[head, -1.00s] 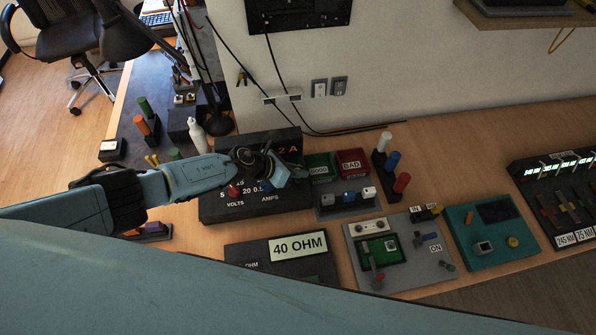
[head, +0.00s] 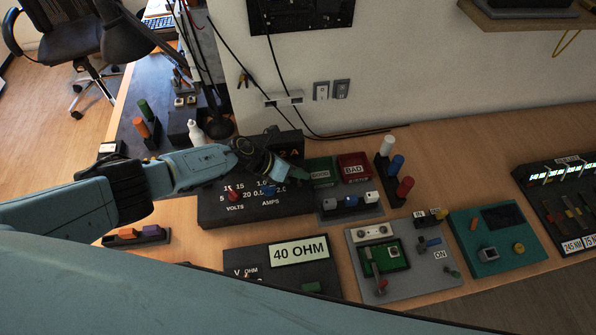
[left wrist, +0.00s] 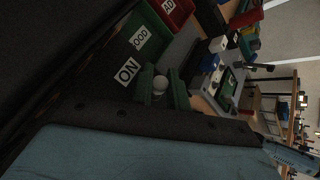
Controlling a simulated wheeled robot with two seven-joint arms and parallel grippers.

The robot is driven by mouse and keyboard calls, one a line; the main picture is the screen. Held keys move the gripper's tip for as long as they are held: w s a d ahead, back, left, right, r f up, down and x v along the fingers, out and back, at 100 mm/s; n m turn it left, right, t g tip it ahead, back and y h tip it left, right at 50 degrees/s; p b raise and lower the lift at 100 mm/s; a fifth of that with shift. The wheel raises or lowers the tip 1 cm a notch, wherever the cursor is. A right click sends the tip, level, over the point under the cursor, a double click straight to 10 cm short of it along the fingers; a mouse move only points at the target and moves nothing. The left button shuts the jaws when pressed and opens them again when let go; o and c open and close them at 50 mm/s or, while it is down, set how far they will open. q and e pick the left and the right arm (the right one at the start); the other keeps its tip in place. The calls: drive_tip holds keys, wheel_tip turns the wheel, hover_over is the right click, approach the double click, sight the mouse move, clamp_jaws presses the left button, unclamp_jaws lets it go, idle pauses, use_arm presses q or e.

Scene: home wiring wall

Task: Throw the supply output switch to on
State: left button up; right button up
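The supply (head: 215,212) is a dark box on the bench in the head view, with VOLTS and AMPS markings, a red knob (head: 233,195) and a blue knob (head: 268,191). My left gripper (head: 303,172) is over its right end and hides part of its face. In the left wrist view a white "ON" label (left wrist: 126,72) shows on the dark face. A pale round switch tip (left wrist: 160,83) lies close to it, between the green fingers of my left gripper. The fingers stand apart; whether they touch the tip I cannot tell. My right gripper is not in view.
A green GOOD bin (head: 321,167) and a red BAD bin (head: 353,165) stand close to the right of the gripper. A 40 OHM panel (head: 250,262) lies in front, and a grey board (head: 413,282) at front right. The wall is behind.

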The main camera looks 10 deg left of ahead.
use_arm(q)
drive_tip(key=o, duration=0.4)
drive_tip(key=shift+s, duration=0.1)
drive_tip(key=shift+a, duration=0.1)
